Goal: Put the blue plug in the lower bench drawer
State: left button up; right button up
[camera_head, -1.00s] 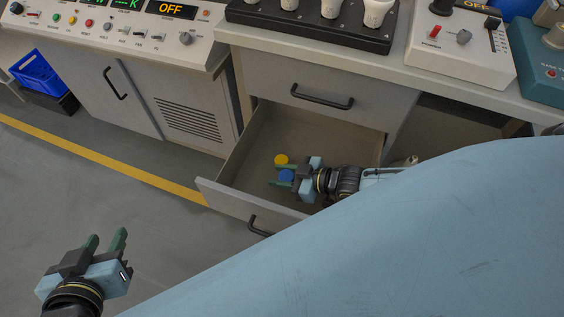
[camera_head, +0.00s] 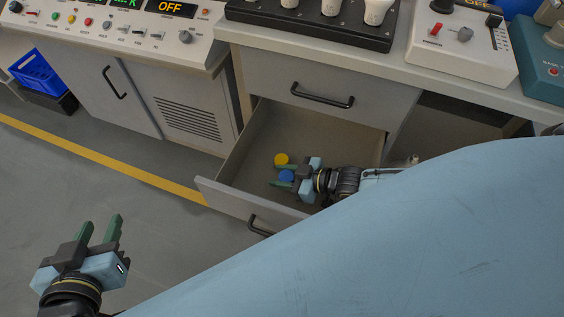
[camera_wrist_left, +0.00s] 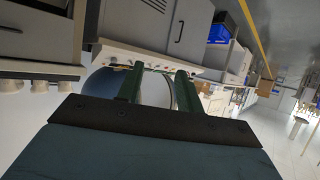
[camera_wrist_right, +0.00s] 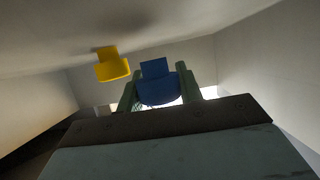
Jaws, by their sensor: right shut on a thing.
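The blue plug (camera_head: 286,176) is between the fingers of my right gripper (camera_head: 282,178), which is shut on it inside the open lower bench drawer (camera_head: 318,134). In the right wrist view the blue plug (camera_wrist_right: 158,84) sits between the two green fingers, with a yellow plug (camera_wrist_right: 112,66) apart from it to the left. The yellow plug (camera_head: 281,159) also shows in the head view, just beyond the blue one. I cannot tell whether the blue plug touches the drawer floor. My left gripper (camera_head: 101,229) is open and empty over the floor at the lower left.
The closed upper drawer (camera_head: 316,92) is above the open one. The bench top holds a black bulb rack (camera_head: 310,25) and a control box (camera_head: 460,50). A blue crate (camera_head: 36,72) stands at the far left. My own blue arm link covers the lower right.

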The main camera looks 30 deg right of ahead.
jog(key=shift+f, duration=0.25)
jog(key=o, duration=1)
jog(key=shift+c, duration=0.2)
pick_arm(q)
jog(key=shift+w+d+r+t+h, duration=0.3)
jog(key=shift+r+t, duration=0.2)
jog(key=shift+r, duration=0.1)
pick_arm(e)
jog(key=shift+s, duration=0.1)
pick_arm(q)
jog(key=shift+a, duration=0.1)
pick_arm(e)
jog(key=shift+a, duration=0.1)
jog(key=shift+r, duration=0.15)
jog(key=shift+r+p, duration=0.4)
jog(key=shift+r, duration=0.15)
pick_arm(q)
jog(key=s+a+f+g+y+p, duration=0.3)
jog(key=s+a+f+g, duration=0.2)
jog(key=s+f+g, duration=0.4)
jog(key=s+g, duration=0.1)
jog(key=s, duration=0.2)
jog(key=shift+a+f+n, duration=0.3)
jog(key=shift+a+f, duration=0.05)
pick_arm(e)
jog(key=v, duration=0.7)
jog(key=shift+s+d, duration=0.1)
jog(key=shift+d, duration=0.15)
